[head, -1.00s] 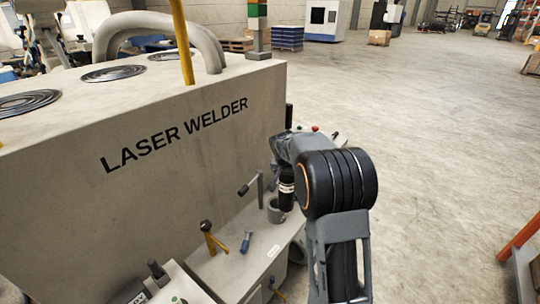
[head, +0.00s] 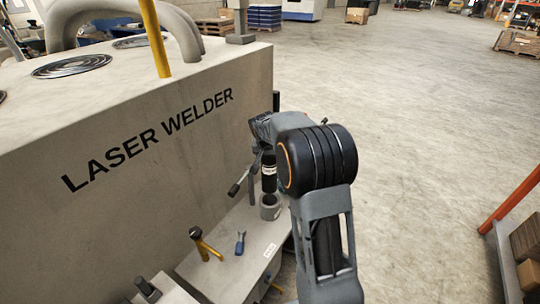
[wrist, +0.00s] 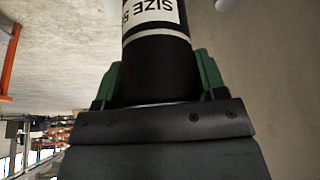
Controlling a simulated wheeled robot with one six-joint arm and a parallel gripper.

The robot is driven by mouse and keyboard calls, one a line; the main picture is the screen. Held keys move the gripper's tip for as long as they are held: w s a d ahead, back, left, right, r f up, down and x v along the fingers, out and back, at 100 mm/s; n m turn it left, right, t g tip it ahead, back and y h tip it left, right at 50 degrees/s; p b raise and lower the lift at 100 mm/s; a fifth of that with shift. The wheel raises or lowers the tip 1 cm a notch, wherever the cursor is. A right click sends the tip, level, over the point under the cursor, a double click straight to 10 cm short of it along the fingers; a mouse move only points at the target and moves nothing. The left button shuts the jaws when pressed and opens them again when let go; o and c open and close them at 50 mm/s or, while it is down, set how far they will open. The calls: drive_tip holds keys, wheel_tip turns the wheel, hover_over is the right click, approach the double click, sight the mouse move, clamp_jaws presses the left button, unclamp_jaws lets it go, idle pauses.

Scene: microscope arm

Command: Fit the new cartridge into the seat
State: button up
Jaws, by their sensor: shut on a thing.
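The new cartridge (head: 269,170), a black cylinder with a white label band, hangs upright from my gripper (head: 266,149). In the wrist view, the cartridge (wrist: 158,60) fills the space between green finger pads, and its label reads "SIZE 5". My gripper (wrist: 160,82) is shut on it. The seat (head: 271,212), a grey round cup, stands on the ledge of the laser welder. The cartridge's lower end appears just above the seat's opening. I cannot tell whether it touches the rim or is exactly centred.
A lever (head: 238,186) with a dark handle stands left of the seat, close to the cartridge. A yellow lever (head: 207,248) and a small blue tool (head: 240,243) are on the ledge (head: 222,268). The laser welder's wall (head: 150,190) rises behind.

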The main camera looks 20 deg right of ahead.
drive_tip(key=shift+b, duration=0.3)
drive_tip(key=b, duration=0.5)
hover_over(270, 185)
drive_tip(key=w+d, duration=0.1)
drive_tip(key=w, duration=0.2)
wheel_tip(270, 185, down, 6)
drive_tip(key=shift+d+r, duration=0.15)
drive_tip(key=shift+b, duration=0.45)
idle(1.5)
drive_tip(key=shift+f+b, duration=4.2)
drive_tip(key=shift+f, duration=0.65)
drive_tip(key=o, duration=1.6)
